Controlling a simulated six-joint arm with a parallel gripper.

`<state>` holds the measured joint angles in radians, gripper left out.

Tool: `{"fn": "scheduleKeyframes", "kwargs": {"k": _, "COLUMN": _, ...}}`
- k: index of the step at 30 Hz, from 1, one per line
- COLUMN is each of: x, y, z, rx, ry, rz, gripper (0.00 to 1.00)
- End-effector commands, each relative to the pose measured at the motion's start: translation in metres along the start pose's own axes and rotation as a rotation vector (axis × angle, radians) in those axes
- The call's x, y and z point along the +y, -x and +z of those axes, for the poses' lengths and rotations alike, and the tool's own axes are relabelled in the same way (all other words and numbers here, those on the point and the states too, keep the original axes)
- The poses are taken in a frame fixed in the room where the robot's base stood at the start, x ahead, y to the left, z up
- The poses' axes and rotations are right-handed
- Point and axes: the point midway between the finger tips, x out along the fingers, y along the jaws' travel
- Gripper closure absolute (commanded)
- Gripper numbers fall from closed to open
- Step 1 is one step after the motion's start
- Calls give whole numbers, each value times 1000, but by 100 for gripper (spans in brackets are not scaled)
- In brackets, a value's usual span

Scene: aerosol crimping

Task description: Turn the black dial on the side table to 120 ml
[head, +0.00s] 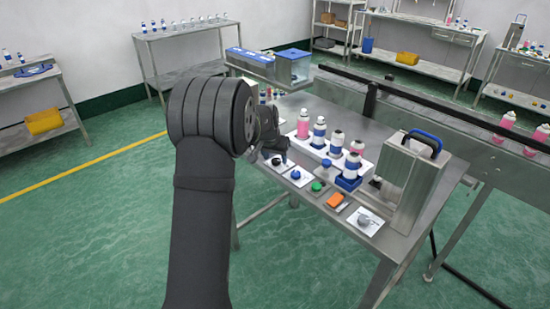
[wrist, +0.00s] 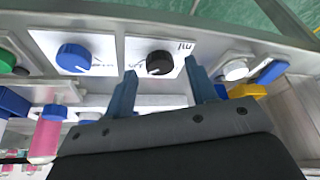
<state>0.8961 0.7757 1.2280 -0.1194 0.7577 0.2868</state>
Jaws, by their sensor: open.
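The black dial (wrist: 159,63) sits on a white plate marked "ml" (wrist: 178,47) in the wrist view. It has a white pointer line; the scale numbers are too small to read. My gripper (wrist: 158,82) is open, with one blue-grey finger on each side of the dial in the picture. I cannot tell how far the fingertips are above the plate, and they do not appear to touch the dial. In the head view the black dial (head: 277,161) shows on the side table (head: 300,205) at its near left edge, just beside my gripper (head: 272,150).
A blue dial (wrist: 73,58) on its own plate is close beside the black one. A green button (head: 317,186), an orange switch (head: 335,199) and a grey dial (head: 364,220) follow along the edge. Bottles (head: 303,125) stand behind, near a metal machine (head: 410,185).

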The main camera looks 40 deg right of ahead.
Motion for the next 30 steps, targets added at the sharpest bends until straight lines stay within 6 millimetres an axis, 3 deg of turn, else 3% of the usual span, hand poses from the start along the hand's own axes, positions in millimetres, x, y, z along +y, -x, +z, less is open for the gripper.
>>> {"fn": "scheduleKeyframes", "kwargs": {"k": 18, "x": 0, "y": 137, "z": 0, "rx": 4, "ry": 0, "rz": -2, "gripper": 48}}
{"fn": "scheduleKeyframes", "kwargs": {"k": 24, "x": 0, "y": 160, "z": 0, "rx": 1, "ry": 0, "rz": -1, "gripper": 48}}
{"fn": "scheduleKeyframes", "kwargs": {"k": 30, "x": 0, "y": 165, "z": 0, "rx": 1, "ry": 0, "rz": -1, "gripper": 48}}
